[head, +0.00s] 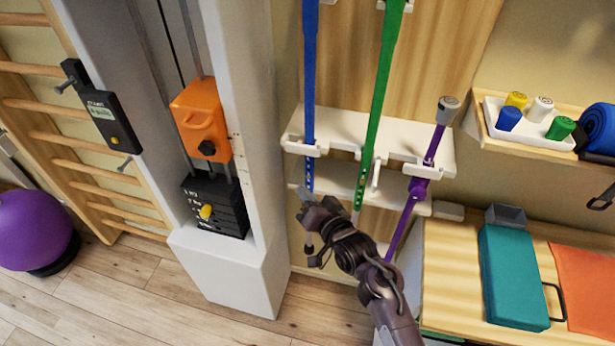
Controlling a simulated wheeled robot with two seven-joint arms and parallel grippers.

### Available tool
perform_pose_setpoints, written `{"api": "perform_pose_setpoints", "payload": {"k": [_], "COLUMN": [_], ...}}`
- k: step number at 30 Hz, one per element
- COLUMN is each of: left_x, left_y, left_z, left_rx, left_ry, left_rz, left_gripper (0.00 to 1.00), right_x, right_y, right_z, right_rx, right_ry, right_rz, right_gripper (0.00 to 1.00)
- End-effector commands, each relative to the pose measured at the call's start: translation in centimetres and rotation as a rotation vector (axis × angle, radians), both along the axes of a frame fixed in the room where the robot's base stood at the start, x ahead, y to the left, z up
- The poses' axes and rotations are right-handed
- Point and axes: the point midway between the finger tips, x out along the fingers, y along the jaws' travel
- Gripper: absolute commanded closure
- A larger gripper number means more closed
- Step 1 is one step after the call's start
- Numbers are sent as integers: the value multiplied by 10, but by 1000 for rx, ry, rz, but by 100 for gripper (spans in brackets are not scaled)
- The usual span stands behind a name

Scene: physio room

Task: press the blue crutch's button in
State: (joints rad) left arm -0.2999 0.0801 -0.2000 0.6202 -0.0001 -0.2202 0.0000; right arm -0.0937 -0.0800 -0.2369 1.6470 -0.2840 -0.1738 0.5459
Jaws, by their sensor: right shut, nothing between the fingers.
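The blue crutch (310,80) hangs upright in the white rack (345,128), left of a green crutch (381,85) and a purple crutch (419,190). A row of small holes shows on its lower shaft, just below the rack. Its button is too small to make out. My right gripper (306,200) is shut and empty. Its fingertips are at the lower part of the blue crutch's shaft, close to it; I cannot tell whether they touch. The gripper and wrist hide part of the shaft's lower end. My left gripper is not in view.
A white weight-machine column (250,130) with an orange block (201,115) stands left of the rack. A bench with a teal block (512,275) is at right, below a shelf tray (530,122) of coloured pegs. A purple ball (32,230) lies far left.

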Motion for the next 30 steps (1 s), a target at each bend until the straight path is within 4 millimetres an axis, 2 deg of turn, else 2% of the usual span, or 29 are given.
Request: {"api": "perform_pose_setpoints", "payload": {"k": [3,12,30], "left_x": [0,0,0], "left_y": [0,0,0], "left_z": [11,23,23], "left_rx": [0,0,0], "left_ry": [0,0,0], "left_rz": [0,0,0], "left_gripper": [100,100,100], "right_x": [-13,-37,-39], "right_y": [3,10,10], "right_z": [3,2,0], "right_rx": [0,0,0], "right_ry": [2,2,0], "right_rz": [0,0,-1], "right_gripper": [100,100,100]}}
